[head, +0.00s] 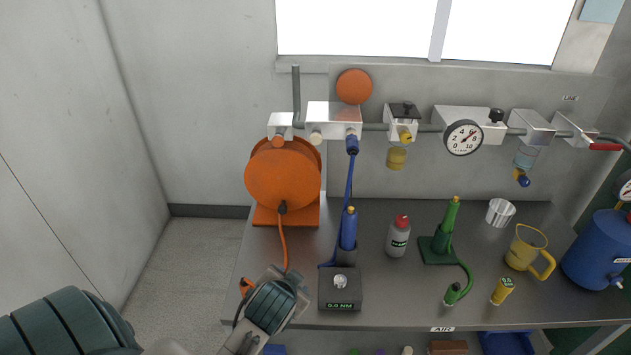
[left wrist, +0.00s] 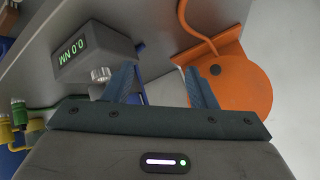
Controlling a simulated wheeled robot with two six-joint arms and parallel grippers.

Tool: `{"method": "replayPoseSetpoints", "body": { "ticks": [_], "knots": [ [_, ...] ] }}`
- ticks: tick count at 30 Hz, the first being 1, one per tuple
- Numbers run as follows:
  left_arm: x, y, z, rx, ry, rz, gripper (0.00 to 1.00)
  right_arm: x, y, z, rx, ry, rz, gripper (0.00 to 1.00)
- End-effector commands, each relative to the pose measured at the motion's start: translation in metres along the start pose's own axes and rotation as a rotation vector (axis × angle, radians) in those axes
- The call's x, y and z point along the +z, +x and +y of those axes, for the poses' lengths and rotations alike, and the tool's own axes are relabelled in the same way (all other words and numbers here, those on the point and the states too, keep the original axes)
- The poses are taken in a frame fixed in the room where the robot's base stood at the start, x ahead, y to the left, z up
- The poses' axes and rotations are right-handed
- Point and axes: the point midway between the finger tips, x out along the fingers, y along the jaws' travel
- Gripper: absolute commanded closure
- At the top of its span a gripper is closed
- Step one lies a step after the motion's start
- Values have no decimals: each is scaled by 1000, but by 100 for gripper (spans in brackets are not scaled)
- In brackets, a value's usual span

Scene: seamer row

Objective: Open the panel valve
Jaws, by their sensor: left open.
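A valve block with a red lever (head: 605,147) sits at the right end of the pipe row on the back panel, under a small label that seems to read LINE. I take this to be the panel valve. Its lever lies about level, pointing right, and a grey hose runs away beside it. My left gripper (head: 272,287) is low at the bench's front left edge, far from the lever. In the left wrist view its two fingers (left wrist: 162,83) are apart with nothing between them. My right gripper is in neither view.
Near my left gripper are a torque tester (head: 340,290) reading 0.0 and an orange hose reel (head: 282,180). A grey bottle (head: 398,240), green tool (head: 440,240), yellow jug (head: 525,250) and blue tank (head: 597,250) stand on the bench. A gauge (head: 463,138) hangs mid-row.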

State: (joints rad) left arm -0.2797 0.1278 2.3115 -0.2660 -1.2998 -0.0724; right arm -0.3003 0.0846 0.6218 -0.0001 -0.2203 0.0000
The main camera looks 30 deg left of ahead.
Motion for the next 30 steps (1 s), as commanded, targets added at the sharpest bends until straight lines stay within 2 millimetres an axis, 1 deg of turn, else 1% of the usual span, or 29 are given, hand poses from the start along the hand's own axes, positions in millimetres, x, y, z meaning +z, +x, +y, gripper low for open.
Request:
{"method": "replayPoseSetpoints", "body": {
  "ticks": [1, 2, 3, 4, 5, 6, 8, 9, 12, 15, 18, 20, 23, 30],
  "knots": [
    [-25, 5, -12, -46, 9, 55, 48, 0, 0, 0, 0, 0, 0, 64],
    [-39, 7, -19, -75, 16, 87, 48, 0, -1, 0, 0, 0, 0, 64],
    [-60, 10, -29, -118, 28, 134, 48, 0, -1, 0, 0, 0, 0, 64],
    [-76, 11, -37, -153, 38, 170, 48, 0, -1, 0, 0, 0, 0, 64],
    [-94, 12, -46, -189, 48, 209, 48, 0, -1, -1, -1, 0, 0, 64],
    [-117, 11, -58, -240, 62, 258, 48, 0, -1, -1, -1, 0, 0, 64],
    [-152, 8, -76, -317, 86, 330, 48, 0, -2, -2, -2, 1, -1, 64],
    [-173, 4, -87, -365, 100, 373, 48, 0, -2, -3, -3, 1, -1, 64],
    [-211, -6, -107, -460, 132, 451, 48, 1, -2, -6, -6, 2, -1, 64],
    [-234, -13, -119, -518, 152, 496, 48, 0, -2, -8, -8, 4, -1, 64],
    [-246, -16, -126, -545, 163, 517, 48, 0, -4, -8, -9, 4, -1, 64],
    [-250, -14, -129, -550, 166, 519, 48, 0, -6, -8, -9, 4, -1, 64],
    [-258, -5, -136, -551, 168, 517, 48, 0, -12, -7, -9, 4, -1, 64],
    [-282, 28, -158, -550, 167, 516, 48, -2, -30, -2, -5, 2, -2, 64]
  ]
}}
